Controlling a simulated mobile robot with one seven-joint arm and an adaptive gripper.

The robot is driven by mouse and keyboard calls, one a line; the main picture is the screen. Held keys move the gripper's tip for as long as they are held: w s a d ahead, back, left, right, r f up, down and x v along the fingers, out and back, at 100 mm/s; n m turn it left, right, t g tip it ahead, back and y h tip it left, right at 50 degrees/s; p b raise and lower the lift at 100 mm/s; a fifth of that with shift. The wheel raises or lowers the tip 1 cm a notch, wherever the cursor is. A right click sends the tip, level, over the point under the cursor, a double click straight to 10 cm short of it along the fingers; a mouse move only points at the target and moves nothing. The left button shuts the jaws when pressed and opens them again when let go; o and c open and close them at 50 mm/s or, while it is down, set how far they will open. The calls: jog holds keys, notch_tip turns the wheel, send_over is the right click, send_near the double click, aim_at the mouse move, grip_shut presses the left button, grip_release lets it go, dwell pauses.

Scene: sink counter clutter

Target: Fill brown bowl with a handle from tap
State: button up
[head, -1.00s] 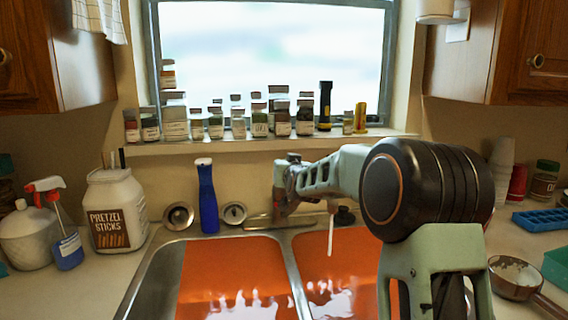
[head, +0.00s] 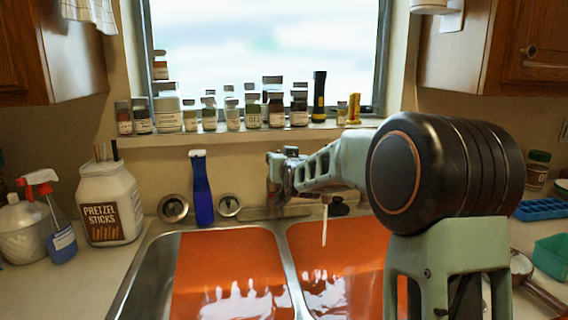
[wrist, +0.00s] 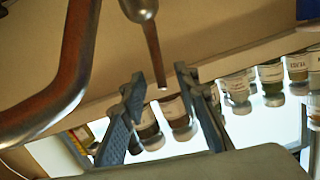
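The brown bowl with a handle (head: 522,266) is on the counter right of the sink. My arm hides much of it; its handle (head: 546,299) points toward the lower right. My gripper (wrist: 162,96) is open and empty, its two fingers apart. In the head view my gripper (head: 283,180) is above the back of the sink, its fingers unclear. Part of the tap, a curved metal pipe (wrist: 72,85), shows at the left of the wrist view. A thin metal lever (wrist: 154,50) ends near the gap between my fingertips. I cannot tell whether they touch.
The double sink (head: 150,280) has orange basins. Several jars (head: 230,112) line the windowsill. A blue bottle (head: 202,195), a pretzel jar (head: 110,205) and a spray bottle (head: 58,225) stand at the left. A teal container (head: 552,255) is at the right.

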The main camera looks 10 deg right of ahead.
jog(key=s+r, duration=0.1)
jog(key=s, duration=0.7)
jog(key=shift+d+r, duration=0.1)
jog(key=shift+r, duration=0.05)
